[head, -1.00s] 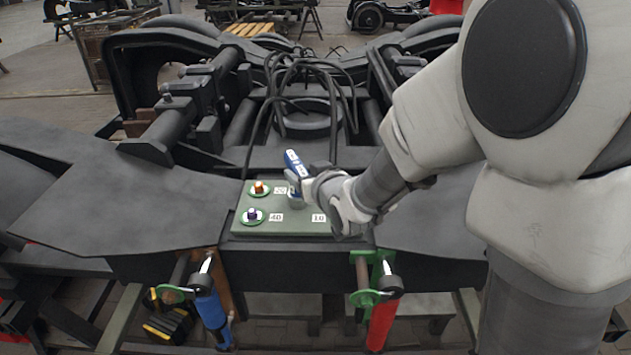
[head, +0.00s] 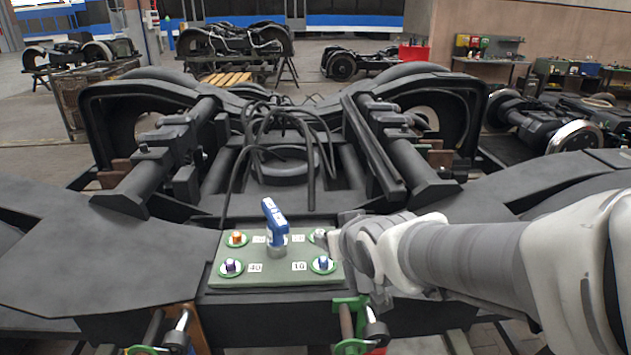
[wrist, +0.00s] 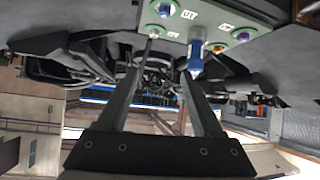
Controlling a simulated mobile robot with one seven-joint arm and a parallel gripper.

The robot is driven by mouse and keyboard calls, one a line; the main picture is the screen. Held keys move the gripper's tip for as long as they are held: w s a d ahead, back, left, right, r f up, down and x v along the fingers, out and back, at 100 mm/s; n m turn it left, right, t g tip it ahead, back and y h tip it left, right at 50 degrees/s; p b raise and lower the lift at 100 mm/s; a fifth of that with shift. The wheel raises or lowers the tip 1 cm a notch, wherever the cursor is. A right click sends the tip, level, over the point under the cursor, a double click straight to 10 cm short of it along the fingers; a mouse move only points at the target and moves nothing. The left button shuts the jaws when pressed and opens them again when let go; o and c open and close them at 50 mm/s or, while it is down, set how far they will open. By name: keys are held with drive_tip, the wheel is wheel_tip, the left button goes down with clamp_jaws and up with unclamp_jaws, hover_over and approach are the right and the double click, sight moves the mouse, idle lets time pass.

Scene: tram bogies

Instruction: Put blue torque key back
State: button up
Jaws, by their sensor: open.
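The blue torque key (head: 273,218), with white labels on its handle and a grey lower end, stands roughly upright near the middle of the green plate (head: 280,277). Its lower end covers part of the plate, so I cannot tell how it is seated. My gripper (head: 341,233) is right of the key, apart from it, above the plate's right side. In the wrist view, the two fingers of my gripper (wrist: 160,72) are spread and empty. The blue key (wrist: 195,58) shows beyond them, just right of the gap, with the green plate behind.
Green-ringed fittings with orange (head: 237,238), purple (head: 231,266), grey (head: 320,236) and blue (head: 323,263) tops surround the key. Black cables (head: 285,115) loop over the dark bogie frame behind. Green brackets with hanging tools (head: 350,346) are at the front edge.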

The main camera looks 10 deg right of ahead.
drive_tip(key=s+d+m+g, duration=0.1)
drive_tip(key=s+d+g, duration=0.1)
drive_tip(key=s, duration=0.6)
drive_tip(key=s+d+r+m+g+h, duration=0.1)
drive_tip(key=s+d+g, duration=0.2)
drive_tip(key=s, duration=0.6)
drive_tip(key=shift+s+r, duration=0.3)
drive_tip(key=shift+d, duration=0.1)
drive_tip(key=shift+f, duration=0.25)
idle(0.7)
